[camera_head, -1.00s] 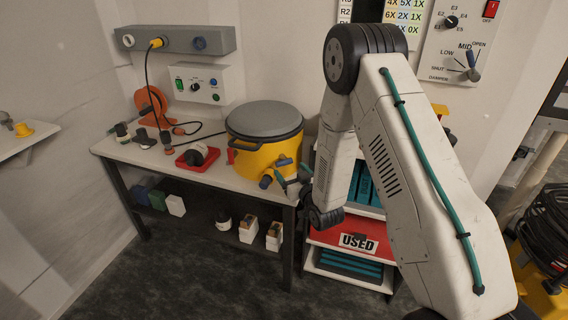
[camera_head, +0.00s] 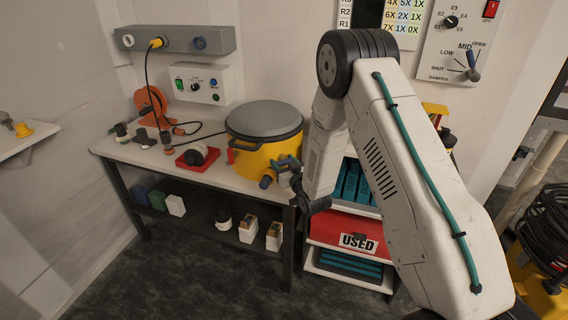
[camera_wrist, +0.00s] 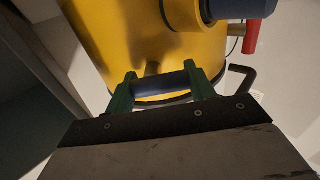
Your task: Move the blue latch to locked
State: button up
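The yellow drum (camera_head: 262,158) with a grey lid stands on the bench. It fills the upper part of the wrist view (camera_wrist: 150,35). A dark blue bar, seemingly the blue latch (camera_wrist: 162,84), lies low in front of the drum's wall. My gripper (camera_wrist: 162,72) has its two green fingers wide apart, one at each end of this bar. Whether they touch it I cannot tell. In the head view my gripper (camera_head: 287,170) is at the drum's right front, beside a blue-ended port (camera_head: 267,179). The latch is not clear there, and its position is hard to read.
A red handle (camera_head: 230,154) is on the drum's left side. A red tray (camera_head: 198,160) with a round part lies left of it. A shelf unit with a red box marked USED (camera_head: 330,232) stands right of the bench, near my arm. A black hooked rod (camera_wrist: 243,76) is close to the right finger.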

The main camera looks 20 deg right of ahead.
jog(key=shift+m, duration=0.4)
jog(key=m, duration=0.4)
jog(key=shift+r, duration=0.15)
jog(key=m, duration=0.4)
jog(key=shift+d+r, duration=0.15)
jog(key=m, duration=0.4)
jog(key=shift+d+r+m, duration=0.1)
jog(key=shift+d+m, duration=0.05)
jog(key=shift+m, duration=0.25)
jog(key=m, duration=0.4)
jog(key=shift+d, duration=0.15)
jog(key=shift+m, duration=0.3)
jog(key=o, duration=1)
